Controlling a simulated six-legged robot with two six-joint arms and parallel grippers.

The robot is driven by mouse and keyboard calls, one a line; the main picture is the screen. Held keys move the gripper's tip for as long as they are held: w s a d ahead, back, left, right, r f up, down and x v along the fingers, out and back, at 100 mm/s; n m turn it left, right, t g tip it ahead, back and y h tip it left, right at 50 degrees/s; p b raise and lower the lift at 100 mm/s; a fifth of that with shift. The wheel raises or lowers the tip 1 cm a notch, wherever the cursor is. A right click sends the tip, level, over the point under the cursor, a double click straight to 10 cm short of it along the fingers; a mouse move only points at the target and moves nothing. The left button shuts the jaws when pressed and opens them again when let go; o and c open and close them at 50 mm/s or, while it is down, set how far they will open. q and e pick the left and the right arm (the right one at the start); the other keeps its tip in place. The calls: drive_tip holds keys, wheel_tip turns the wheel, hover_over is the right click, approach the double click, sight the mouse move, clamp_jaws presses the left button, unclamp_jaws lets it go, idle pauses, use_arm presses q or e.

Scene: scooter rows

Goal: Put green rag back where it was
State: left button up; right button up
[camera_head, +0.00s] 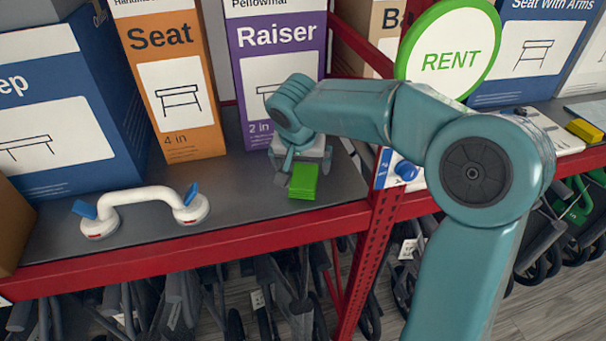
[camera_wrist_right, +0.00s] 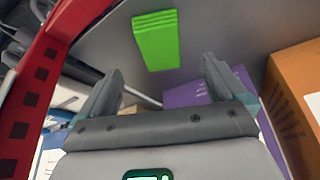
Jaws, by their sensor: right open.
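The green rag (camera_head: 303,181) is a folded bright green block lying on the grey shelf (camera_head: 245,198), near its front edge and left of the red upright. It also shows in the right wrist view (camera_wrist_right: 157,40), beyond the fingertips. My right gripper (camera_head: 291,177) is just behind the rag in the head view. In the right wrist view its two fingers (camera_wrist_right: 160,78) stand wide apart with nothing between them, and the rag lies ahead of them, apart from both. My left gripper is in neither view.
A white grab handle (camera_head: 148,194) with blue levers lies left on the shelf. An orange Seat box (camera_head: 172,85) and a purple Raiser box (camera_head: 262,65) stand behind. A red perforated upright (camera_head: 372,255) and round RENT sign (camera_head: 450,52) are close to my right arm.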

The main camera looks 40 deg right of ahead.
drive_tip(key=v, duration=0.4)
drive_tip(key=shift+r, duration=0.1)
drive_tip(key=shift+w, duration=0.1)
idle(0.4)
